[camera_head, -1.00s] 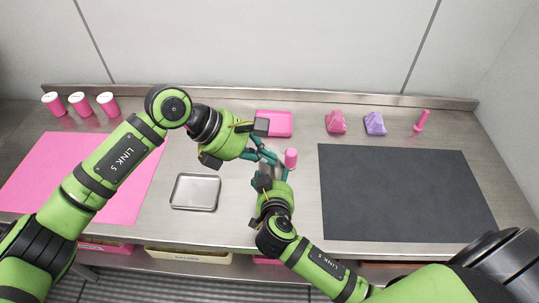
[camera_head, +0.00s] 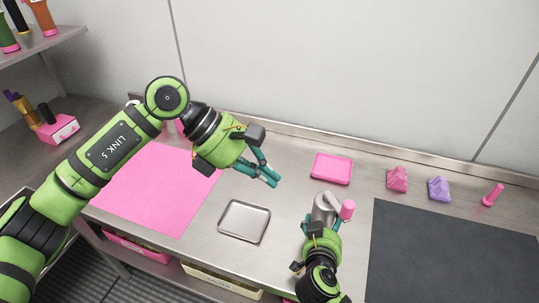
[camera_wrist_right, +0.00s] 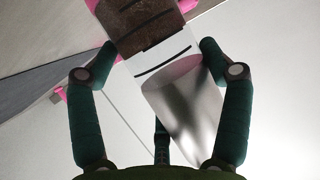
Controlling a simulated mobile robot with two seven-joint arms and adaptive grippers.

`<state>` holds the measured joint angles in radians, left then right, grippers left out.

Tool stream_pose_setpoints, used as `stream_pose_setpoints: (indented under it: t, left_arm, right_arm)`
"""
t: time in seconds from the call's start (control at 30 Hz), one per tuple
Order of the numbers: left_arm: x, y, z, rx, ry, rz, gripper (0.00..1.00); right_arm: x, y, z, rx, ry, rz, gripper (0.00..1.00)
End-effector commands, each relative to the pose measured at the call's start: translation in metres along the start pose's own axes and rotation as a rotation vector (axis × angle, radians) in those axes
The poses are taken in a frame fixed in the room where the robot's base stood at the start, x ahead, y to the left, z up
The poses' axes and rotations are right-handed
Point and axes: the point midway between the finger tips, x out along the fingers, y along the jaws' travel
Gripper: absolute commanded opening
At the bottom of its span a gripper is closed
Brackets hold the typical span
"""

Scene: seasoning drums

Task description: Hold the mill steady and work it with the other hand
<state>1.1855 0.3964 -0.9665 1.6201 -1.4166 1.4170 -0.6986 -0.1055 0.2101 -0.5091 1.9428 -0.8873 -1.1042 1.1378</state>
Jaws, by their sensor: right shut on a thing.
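The mill (camera_head: 325,207) is a grey metal cylinder with a crank on top that ends in a pink knob (camera_head: 348,209). It stands roughly upright at the front middle of the counter. My right gripper (camera_head: 322,224) is shut on it from the near side. In the right wrist view the mill (camera_wrist_right: 178,85) lies between the fingers, with a clear band and dark brown contents showing. My left gripper (camera_head: 276,178) is up and left of the mill, apart from it, with nothing seen in its fingers. Its fingertips look close together, and their opening is unclear.
A metal tray (camera_head: 244,221) lies left of the mill, and a pink tray (camera_head: 331,169) lies behind it. A pink mat (camera_head: 150,190) is at left and a dark mat (camera_head: 450,250) at right. Pink (camera_head: 397,179) and purple (camera_head: 438,188) blocks stand behind the dark mat.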

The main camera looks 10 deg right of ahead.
Motion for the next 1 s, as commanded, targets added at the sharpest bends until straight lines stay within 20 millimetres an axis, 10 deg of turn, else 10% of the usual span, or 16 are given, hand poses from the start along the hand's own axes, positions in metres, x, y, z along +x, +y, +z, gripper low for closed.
stream_pose_setpoints:
  t: [0.2, 0.23, 0.27, 0.73, 1.0]
  left_arm:
    - [-0.001, 0.0, 0.0, 0.0, 0.0, 0.0, 0.0]
    - [0.0, 0.0, 0.0, 0.0, 0.0, 0.0, 0.0]
    - [0.0, 0.0, 0.0, 0.0, 0.0, 0.0, 0.0]
    - [0.0, 0.0, 0.0, 0.0, 0.0, 0.0, 0.0]
    - [0.0, 0.0, 0.0, 0.0, 0.0, 0.0, 0.0]
  right_arm:
    - [0.0, 0.0, 0.001, 0.0, -0.003, 0.0, 0.29]
    - [0.0, 0.0, 0.001, 0.0, -0.003, 0.0, 0.91]
    - [0.0, 0.0, 0.001, 0.0, -0.003, 0.0, 1.0]
    - [-0.006, -0.001, 0.001, 0.001, -0.002, -0.002, 1.0]
    - [-0.057, -0.001, 0.002, 0.003, -0.005, -0.003, 1.0]
